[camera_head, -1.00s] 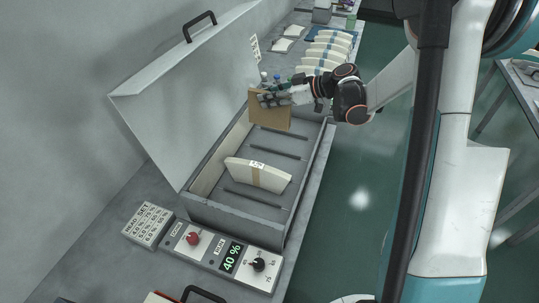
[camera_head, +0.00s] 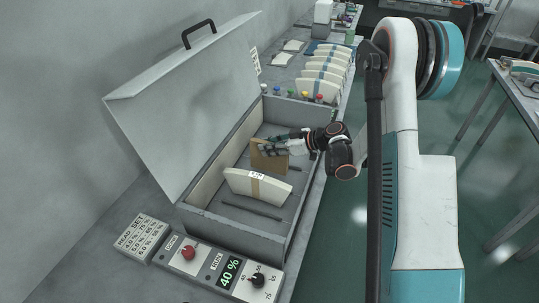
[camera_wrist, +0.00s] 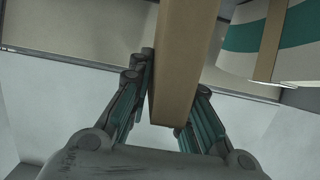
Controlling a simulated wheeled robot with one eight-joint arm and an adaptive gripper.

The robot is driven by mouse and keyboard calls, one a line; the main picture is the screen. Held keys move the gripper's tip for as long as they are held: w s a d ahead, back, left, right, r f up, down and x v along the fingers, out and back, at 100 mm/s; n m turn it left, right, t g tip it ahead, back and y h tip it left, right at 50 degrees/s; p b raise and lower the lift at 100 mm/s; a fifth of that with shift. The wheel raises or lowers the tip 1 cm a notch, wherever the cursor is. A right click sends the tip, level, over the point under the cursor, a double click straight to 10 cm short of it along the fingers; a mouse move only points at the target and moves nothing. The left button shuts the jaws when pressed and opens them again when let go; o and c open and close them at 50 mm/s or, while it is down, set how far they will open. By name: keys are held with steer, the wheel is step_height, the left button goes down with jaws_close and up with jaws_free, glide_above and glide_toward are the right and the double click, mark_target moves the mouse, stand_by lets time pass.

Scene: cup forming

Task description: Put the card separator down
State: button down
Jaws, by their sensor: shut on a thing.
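The card separator (camera_head: 268,160) is a brown flat piece held upright inside the open grey box (camera_head: 215,222). It stands just behind a white curved stack with a tan band (camera_head: 240,184), on the box floor. My gripper (camera_head: 277,146) is shut on the separator near its top. In the wrist view the separator (camera_wrist: 180,60) lies edge-on between the fingers of my gripper (camera_wrist: 166,112), and the banded stack (camera_wrist: 240,62) is to its right. Whether the separator's lower edge touches the box floor cannot be told.
The box lid (camera_head: 190,100) stands open at the left. A control panel (camera_head: 215,268) with knobs and a 40 % display is in front. Several banded white stacks (camera_head: 325,75) and small colored-cap bottles (camera_head: 290,93) are behind the box. Free floor shows in the box's front.

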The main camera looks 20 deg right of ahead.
steer(key=shift+f+b, duration=0.3)
steer(key=shift+f, duration=1.3)
steer(key=shift+f, duration=0.15)
steer(key=c, duration=1.5)
jaws_free()
steer(key=shift+r, duration=0.2)
steer(key=shift+s+d+r, duration=0.1)
steer(key=shift+d+r, duration=0.05)
steer(key=shift+d, duration=0.1)
steer(key=p+v, duration=0.2)
steer(key=v, duration=0.9)
steer(key=shift+s+d, duration=0.1)
steer(key=shift+d, duration=0.05)
